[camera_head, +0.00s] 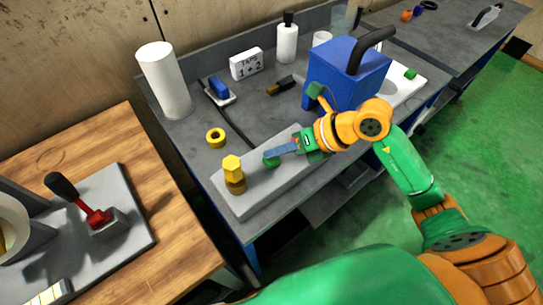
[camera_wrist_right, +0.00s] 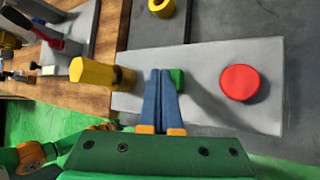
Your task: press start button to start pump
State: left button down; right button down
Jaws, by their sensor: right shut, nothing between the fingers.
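The green button (camera_head: 271,162) sits on a light grey control panel (camera_head: 208,208) on the workbench. In the right wrist view the green button (camera_wrist_right: 178,78) is partly hidden behind my fingers. My right gripper (camera_head: 268,153) is shut and empty, its blue fingertips (camera_wrist_right: 161,72) together at the green button. I cannot tell whether they touch it. A red button (camera_wrist_right: 240,82) is to the right on the same panel. A yellow hexagonal knob (camera_head: 232,168) stands at the panel's left end; it also shows in the right wrist view (camera_wrist_right: 95,75). My left gripper is not in view.
A blue box (camera_head: 345,75) with a black pipe stands behind my right wrist. A yellow ring (camera_head: 215,137), a white cylinder (camera_head: 165,80) and a white label block (camera_head: 246,63) stand on the grey bench. A wooden table (camera_head: 120,130) is at the left.

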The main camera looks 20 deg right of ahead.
aim_at(277, 160)
jog(key=shift+f+b, duration=0.6)
dwell(0.5)
jog(key=shift+r, duration=0.15)
jog(key=shift+r+p, duration=0.85)
jog(key=shift+r, duration=0.1)
notch_tip(277, 160, up, 5)
jog(key=p, duration=0.4)
dwell(0.6)
